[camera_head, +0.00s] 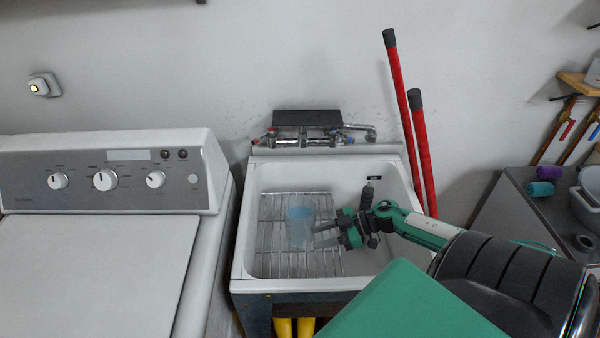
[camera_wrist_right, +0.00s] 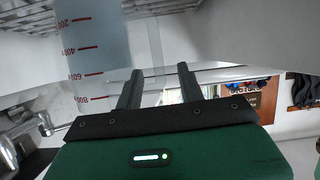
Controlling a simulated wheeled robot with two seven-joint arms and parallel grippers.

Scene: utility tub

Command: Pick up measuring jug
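The measuring jug (camera_head: 299,228) is a translucent bluish cup standing upright on the wire rack in the utility tub. In the right wrist view the jug (camera_wrist_right: 88,50) shows at the upper left with red graduation marks, and it appears upside down there. My right gripper (camera_head: 318,235) reaches into the tub from the right, with its fingertips close to the jug's right side. In the wrist view the right gripper (camera_wrist_right: 160,75) has its two dark fingers apart, with a clear part of the jug, perhaps its handle, near them. Whether they touch it I cannot tell. My left gripper is out of view.
The white tub (camera_head: 240,255) has raised walls around the rack (camera_head: 272,262). A faucet (camera_head: 303,139) is at its back. A washing machine (camera_head: 100,250) stands to the left. Two red poles (camera_head: 397,95) lean behind the tub's right corner.

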